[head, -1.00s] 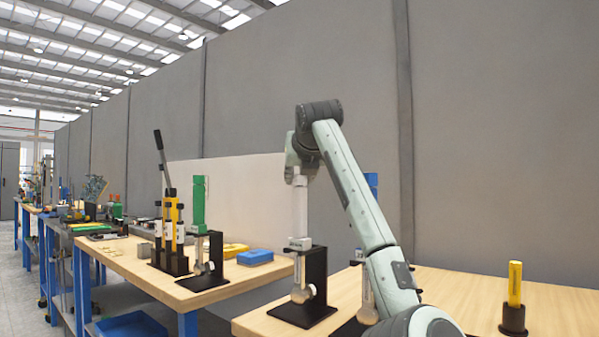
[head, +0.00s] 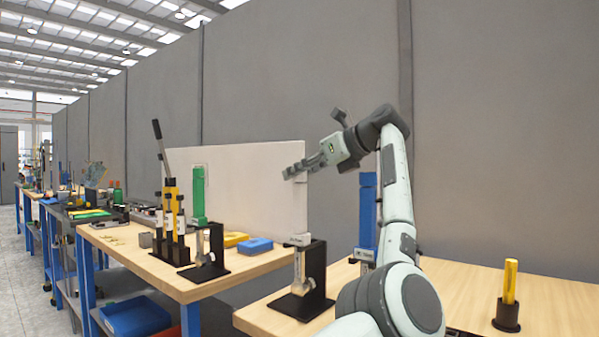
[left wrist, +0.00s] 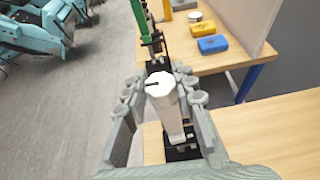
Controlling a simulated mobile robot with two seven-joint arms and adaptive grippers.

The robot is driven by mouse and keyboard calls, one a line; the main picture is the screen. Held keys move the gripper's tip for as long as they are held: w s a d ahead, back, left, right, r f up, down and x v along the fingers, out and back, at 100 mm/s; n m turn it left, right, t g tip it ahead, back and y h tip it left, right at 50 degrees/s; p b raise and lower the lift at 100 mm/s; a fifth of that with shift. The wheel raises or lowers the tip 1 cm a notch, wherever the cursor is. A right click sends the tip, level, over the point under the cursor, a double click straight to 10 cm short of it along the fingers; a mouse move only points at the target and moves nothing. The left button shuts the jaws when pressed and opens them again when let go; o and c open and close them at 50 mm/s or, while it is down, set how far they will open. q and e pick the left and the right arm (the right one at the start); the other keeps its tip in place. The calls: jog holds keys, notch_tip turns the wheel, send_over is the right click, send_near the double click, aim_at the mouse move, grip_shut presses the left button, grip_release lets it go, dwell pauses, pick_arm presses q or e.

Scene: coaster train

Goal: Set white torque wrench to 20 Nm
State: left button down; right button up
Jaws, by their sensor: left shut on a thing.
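The white torque wrench stands upright in a black stand, its pale handle (head: 301,205) hard to see against the white board and its metal head low in the stand. My left gripper (head: 298,171) reaches in from the right at the handle's top, its fingers pointing left and slightly down. In the left wrist view, the white handle (left wrist: 161,90) with a dark mark on its end lies between the fingers (left wrist: 163,100), which are shut on it. The scale reading cannot be made out. My right gripper is out of view.
A blue wrench (head: 367,215) stands just right of the white one, behind my arm. A yellow tool (head: 510,282) stands in a black holder at right. On the left bench are a green wrench (head: 198,195), several yellow-and-black tools (head: 172,215) and a blue box (head: 255,245).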

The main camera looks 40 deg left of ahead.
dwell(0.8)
pick_arm(q)
jog(key=c, duration=1.2)
grip_release()
jog(key=v, duration=1.2)
jog(key=shift+r, duration=0.1)
jog(key=shift+w, duration=0.1)
